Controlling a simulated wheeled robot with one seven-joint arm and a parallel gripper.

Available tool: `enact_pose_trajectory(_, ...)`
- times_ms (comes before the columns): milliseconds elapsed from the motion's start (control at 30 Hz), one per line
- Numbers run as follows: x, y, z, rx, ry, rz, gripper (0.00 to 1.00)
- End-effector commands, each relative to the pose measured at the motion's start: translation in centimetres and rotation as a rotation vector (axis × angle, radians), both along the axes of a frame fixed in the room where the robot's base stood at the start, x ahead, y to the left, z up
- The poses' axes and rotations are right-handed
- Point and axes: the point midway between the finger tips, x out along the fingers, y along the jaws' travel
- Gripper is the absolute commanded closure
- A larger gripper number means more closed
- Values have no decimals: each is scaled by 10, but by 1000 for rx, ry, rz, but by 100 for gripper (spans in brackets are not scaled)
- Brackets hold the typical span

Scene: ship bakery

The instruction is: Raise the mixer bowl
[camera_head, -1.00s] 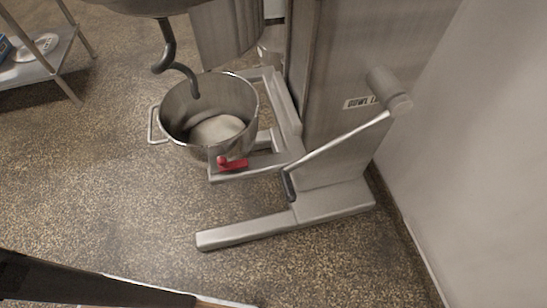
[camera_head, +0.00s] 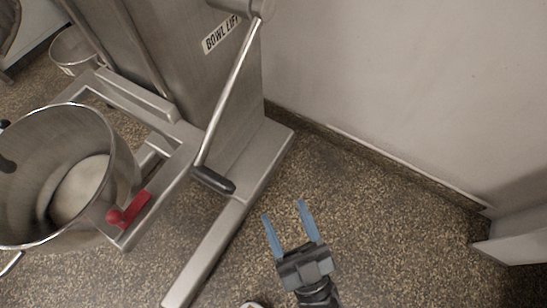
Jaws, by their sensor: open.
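The steel mixer bowl (camera_head: 125,165) sits in its cradle (camera_head: 178,158) at the left of the head view, with a pale mass of dough inside. A red clamp handle (camera_head: 128,209) is on the cradle's front corner. The bowl lift lever (camera_head: 232,90) hangs down from its pivot on the mixer column, ending in a black grip (camera_head: 213,180). A "BOWL LIFT" label (camera_head: 221,34) is beside the pivot. My gripper (camera_head: 284,215) has two blue fingers spread apart and empty. In the picture it is to the lower right of the black grip, apart from it.
The mixer column (camera_head: 190,80) stands on a steel foot (camera_head: 225,215) that reaches forward along the floor. A pale wall (camera_head: 400,90) rises at right. A metal corner piece (camera_head: 515,235) stands at the right edge. Speckled floor (camera_head: 390,240) is clear around my gripper.

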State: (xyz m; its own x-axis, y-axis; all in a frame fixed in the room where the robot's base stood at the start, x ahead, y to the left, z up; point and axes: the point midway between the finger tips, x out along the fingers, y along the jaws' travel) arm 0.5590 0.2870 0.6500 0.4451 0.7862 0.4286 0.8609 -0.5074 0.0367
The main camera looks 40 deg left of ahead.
Motion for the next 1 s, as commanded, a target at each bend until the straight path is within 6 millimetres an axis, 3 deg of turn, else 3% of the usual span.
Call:
enact_pose_trajectory(33,6,21,-22,-1,-30,91,42)
enact_pose_trajectory(200,6,73,-59,-26,-86,380,42)
enact_pose_trajectory(400,4,100,-81,-65,-106,580,42)
enact_pose_trajectory(667,0,119,-80,-78,-110,630,42)
enact_pose_trajectory(1000,-7,164,-61,-76,-109,627,42)
